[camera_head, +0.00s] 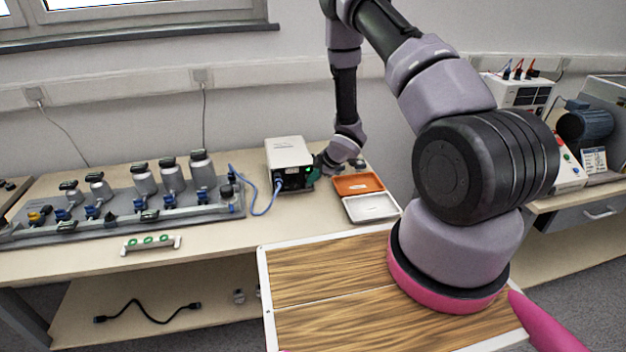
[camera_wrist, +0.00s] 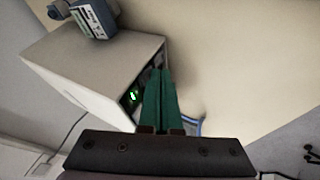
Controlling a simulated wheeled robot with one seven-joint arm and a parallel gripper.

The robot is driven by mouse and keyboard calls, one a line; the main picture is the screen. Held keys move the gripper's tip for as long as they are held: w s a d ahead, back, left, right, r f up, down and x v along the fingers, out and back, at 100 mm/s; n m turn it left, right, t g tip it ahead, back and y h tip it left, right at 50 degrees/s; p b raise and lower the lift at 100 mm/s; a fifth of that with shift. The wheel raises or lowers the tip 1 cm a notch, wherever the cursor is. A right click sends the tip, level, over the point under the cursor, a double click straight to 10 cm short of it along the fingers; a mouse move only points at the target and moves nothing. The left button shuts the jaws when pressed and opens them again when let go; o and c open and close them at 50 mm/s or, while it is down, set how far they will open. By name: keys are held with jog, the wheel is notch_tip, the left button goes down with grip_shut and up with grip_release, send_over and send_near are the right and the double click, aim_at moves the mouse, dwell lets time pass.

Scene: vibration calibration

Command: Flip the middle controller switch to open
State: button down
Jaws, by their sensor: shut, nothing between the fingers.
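The controller (camera_head: 288,152) is a white box with a black front panel, standing on the back bench. A blue cable leaves its front. It also shows in the wrist view (camera_wrist: 85,62), tilted. A small green-lit spot (camera_wrist: 133,96) glows on its dark front panel, left of my fingers. My gripper (camera_head: 314,173) is at the right part of the controller's front. In the wrist view my gripper (camera_wrist: 161,76) has its two green fingers together, tips at the front panel. I cannot tell whether they touch it. The switch itself and its position are not clear; my fingers cover part of the panel.
An orange tray (camera_head: 358,184) and a white tray (camera_head: 371,207) lie right of the controller. A small blue-grey device (camera_wrist: 95,18) shows behind the controller in the wrist view. The bench in front is mostly clear.

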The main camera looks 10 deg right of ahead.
jog(key=shift+w+d+f, duration=0.1)
jog(key=shift+w+f, duration=0.05)
jog(key=shift+w, duration=0.1)
jog(key=shift+f, duration=0.15)
